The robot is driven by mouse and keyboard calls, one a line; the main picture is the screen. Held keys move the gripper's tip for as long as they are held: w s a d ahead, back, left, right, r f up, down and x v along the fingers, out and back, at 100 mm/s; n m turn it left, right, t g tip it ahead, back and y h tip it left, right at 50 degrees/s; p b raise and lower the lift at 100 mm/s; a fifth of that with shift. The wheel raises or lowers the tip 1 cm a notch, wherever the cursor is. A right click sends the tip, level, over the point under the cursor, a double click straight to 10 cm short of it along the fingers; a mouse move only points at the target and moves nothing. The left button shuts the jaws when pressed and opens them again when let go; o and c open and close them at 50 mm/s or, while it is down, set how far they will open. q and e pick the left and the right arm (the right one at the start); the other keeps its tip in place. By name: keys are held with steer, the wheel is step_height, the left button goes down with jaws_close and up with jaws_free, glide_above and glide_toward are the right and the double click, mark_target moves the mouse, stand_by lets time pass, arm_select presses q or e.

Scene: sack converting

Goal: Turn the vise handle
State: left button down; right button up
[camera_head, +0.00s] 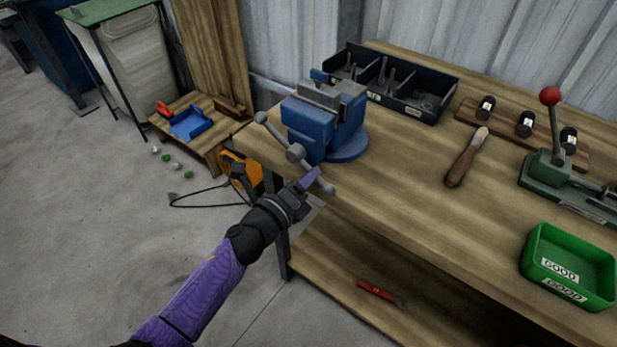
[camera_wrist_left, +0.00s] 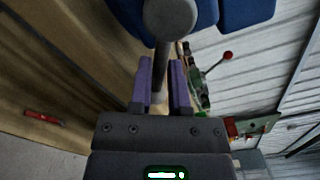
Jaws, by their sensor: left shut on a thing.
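The blue vise (camera_head: 322,122) stands on the workbench near its left front corner. Its grey handle bar (camera_head: 275,132) runs aslant through the screw head, with a ball at the upper left end and another (camera_head: 328,188) at the lower right. My left gripper (camera_head: 311,178) is at the lower right part of the bar. In the left wrist view, the purple fingers (camera_wrist_left: 162,88) stand on either side of the grey bar (camera_wrist_left: 162,65), shut on it, and the round screw head (camera_wrist_left: 171,20) fills the top. My right gripper is in neither view.
The workbench (camera_head: 400,190) carries a dark divided bin (camera_head: 405,108), a wooden-handled tool (camera_head: 465,160), a green press with a red knob (camera_head: 550,96) and a green tray (camera_head: 535,257). A red tool (camera_head: 378,292) lies on the lower shelf. An orange object (camera_head: 240,170) is left of the bench.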

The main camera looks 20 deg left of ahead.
arm_select(q)
steer(key=shift+f, duration=0.2)
steer(key=c, duration=0.6)
jaws_free()
steer(key=shift+r, duration=0.1)
steer(key=p+v, duration=0.1)
steer(key=v, duration=0.9)
steer(key=s+a+f+n+g+y, duration=0.1)
steer(key=s+f+n+g+y, duration=0.15)
steer(key=s+f+n, duration=0.5)
steer(key=s+a+f+n+g+y, duration=0.2)
steer(key=s+f+n+g, duration=0.15)
steer(key=f, duration=0.65)
steer(key=s+a+f+n+g+y, duration=0.1)
steer(key=s+f+n+g+y, duration=0.1)
steer(key=s+f+n+g, duration=0.55)
steer(key=s+f+n, duration=0.1)
steer(key=s, duration=0.4)
steer(key=s+f+n+g, duration=0.2)
steer(key=s+f+n, duration=0.1)
steer(key=s, duration=0.3)
steer(key=s+f+n+g, duration=0.1)
steer(key=s+f+n, duration=0.2)
steer(key=s+f, duration=0.1)
steer(key=shift+s+d+f+g, duration=0.15)
steer(key=shift+s+d, duration=0.05)
steer(key=shift+s, duration=0.25)
steer(key=shift+s+d+f+g, duration=0.1)
steer(key=shift+s+d, duration=0.05)
steer(key=shift+s, duration=0.3)
